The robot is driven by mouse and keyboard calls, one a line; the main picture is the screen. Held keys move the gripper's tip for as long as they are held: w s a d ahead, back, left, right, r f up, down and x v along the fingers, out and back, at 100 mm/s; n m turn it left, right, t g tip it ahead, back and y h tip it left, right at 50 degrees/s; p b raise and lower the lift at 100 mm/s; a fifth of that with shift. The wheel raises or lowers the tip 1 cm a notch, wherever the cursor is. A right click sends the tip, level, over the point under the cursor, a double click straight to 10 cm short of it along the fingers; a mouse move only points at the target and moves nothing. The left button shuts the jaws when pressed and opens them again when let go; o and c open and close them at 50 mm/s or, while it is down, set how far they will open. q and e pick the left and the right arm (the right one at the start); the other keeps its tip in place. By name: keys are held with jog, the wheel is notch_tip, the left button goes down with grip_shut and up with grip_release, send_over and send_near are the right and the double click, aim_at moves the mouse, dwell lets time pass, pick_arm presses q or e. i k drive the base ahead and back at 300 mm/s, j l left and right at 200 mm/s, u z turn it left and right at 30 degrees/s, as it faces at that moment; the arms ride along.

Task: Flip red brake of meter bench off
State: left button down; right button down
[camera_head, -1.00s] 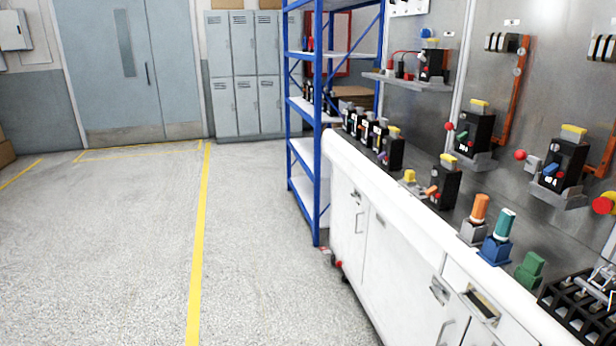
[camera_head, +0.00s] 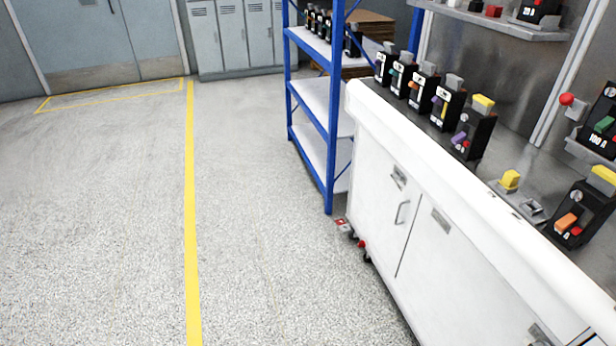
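The white meter bench (camera_head: 408,225) runs along the right side, from the middle toward the lower right corner. Neither of my grippers is in view.
Several black breakers (camera_head: 447,104) stand on the bench top. A blue-framed shelf (camera_head: 329,140) stands just beyond the bench end. The grey floor to the left is clear, with a yellow line (camera_head: 191,220). Lockers (camera_head: 232,35) and a double door (camera_head: 95,40) are at the back.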

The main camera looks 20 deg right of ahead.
aim_at(345, 227)
jog(key=i+z, duration=0.15)
jog(key=i, duration=0.3)
jog(key=i+j+z, duration=0.2)
jog(key=i, duration=0.2)
jog(key=i+j+z, duration=0.15)
jog(key=i, duration=0.25)
jog(key=i+j+z, duration=0.15)
jog(key=i, duration=0.3)
jog(key=i+j+z, duration=1.1)
jog(key=j, duration=0.2)
